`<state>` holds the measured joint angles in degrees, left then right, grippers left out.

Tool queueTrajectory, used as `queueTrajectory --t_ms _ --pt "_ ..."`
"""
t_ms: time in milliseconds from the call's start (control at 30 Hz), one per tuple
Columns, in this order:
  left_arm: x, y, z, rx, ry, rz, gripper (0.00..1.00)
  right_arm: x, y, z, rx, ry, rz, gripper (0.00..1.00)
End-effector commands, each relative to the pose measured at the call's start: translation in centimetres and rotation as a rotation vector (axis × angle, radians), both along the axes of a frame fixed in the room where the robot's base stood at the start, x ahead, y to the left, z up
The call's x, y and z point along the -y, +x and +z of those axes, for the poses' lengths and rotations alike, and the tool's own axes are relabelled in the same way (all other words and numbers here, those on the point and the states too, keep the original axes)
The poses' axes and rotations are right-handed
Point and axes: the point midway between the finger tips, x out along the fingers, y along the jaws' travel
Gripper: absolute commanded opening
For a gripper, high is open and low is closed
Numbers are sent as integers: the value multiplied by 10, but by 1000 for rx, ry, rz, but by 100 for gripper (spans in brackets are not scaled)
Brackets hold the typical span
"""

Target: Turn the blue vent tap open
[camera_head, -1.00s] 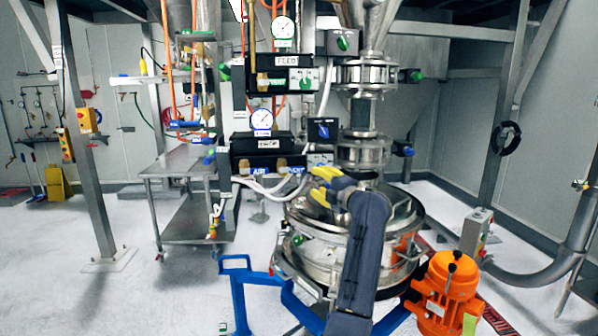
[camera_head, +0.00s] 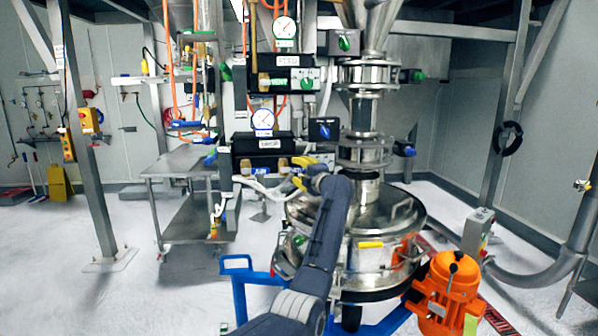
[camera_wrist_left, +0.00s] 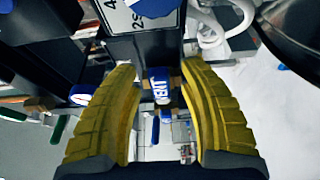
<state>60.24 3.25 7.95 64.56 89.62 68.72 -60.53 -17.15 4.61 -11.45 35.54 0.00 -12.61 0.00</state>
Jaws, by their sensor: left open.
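The blue vent tap (camera_wrist_left: 159,88), with white VENT lettering, sits between the two yellow fingers of my left gripper (camera_wrist_left: 160,108) in the left wrist view. The fingers are open, with a gap on both sides of the tap. In the head view my left gripper (camera_head: 303,172) is at the right end of the lower black valve box (camera_head: 262,143) and hides most of the vent tap. My right gripper is in neither view.
A second blue tap (camera_wrist_left: 82,95) lies left of the fingers in the wrist view. White hoses (camera_wrist_left: 228,20) run close on the right.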

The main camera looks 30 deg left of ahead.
Motion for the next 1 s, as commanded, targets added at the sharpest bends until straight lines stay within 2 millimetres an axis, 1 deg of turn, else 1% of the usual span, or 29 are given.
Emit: queueTrajectory --t_ms 367,700,733,1000 --pt "-2 1 0 0 0 0 42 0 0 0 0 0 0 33" --pt "-2 1 0 0 0 0 3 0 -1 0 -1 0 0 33" --pt "-2 1 0 0 0 0 0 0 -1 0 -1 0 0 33" --pt "-2 1 0 -1 0 0 0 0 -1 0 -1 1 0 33"
